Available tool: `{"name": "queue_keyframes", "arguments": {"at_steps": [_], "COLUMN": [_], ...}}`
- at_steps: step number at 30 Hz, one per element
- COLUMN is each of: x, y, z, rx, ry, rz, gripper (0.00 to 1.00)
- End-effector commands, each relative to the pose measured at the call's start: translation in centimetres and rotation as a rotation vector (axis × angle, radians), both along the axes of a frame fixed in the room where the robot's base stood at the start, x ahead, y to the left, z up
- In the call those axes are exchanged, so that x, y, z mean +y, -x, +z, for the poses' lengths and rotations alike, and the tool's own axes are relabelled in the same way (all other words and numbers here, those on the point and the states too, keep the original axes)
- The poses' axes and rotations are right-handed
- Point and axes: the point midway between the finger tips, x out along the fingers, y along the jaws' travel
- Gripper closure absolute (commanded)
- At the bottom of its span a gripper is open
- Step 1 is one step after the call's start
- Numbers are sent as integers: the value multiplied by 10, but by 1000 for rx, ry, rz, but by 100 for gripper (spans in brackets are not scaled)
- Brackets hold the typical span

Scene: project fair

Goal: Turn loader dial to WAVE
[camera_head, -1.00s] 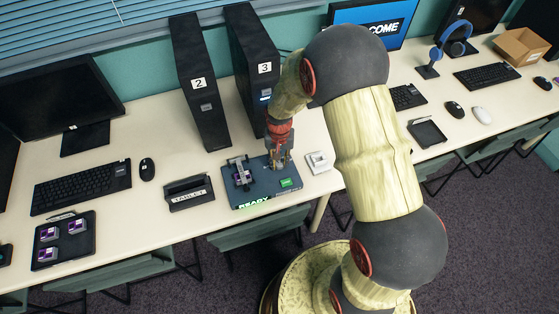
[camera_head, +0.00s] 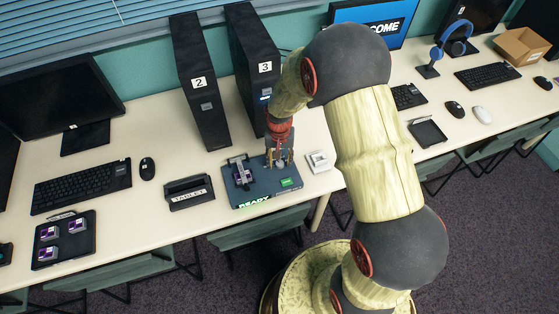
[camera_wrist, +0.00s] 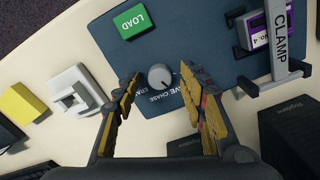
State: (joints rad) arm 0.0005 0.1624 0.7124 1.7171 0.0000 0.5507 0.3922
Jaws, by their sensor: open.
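The loader (camera_head: 258,193) is a dark blue-grey board on the table, with a green "READY" display at its front edge. Its dial (camera_wrist: 160,76) is a small grey round knob in the wrist view, with a light pointer mark. Labels beside it read "CHASE" and a partly hidden word ending in "VE". My gripper (camera_wrist: 160,82) is open, with one finger on each side of the dial and gaps showing to both. A green LOAD button (camera_wrist: 135,21) and a clamp (camera_wrist: 278,45) holding a purple module (camera_wrist: 256,37) are on the same board. The gripper hides part of the lettering.
A white switch-like block (camera_head: 319,161) stands just right of the loader. Black towers marked 2 (camera_head: 200,95) and 3 (camera_head: 255,60) stand behind. A tray (camera_head: 66,225) with several purple modules lies far left.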

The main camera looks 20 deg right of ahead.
Motion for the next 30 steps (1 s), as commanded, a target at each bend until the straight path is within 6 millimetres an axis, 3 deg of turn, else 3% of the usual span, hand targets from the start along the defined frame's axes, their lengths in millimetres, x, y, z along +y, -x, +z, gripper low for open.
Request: {"name": "queue_keyframes", "arguments": {"at_steps": [12,18,30], "x": [0,0,0], "y": [-2,-1,0], "z": [76,105,116], "rx": [-5,-3,-1], "ry": [0,0,0], "rz": [0,0,0], "gripper": [58,58,58]}}
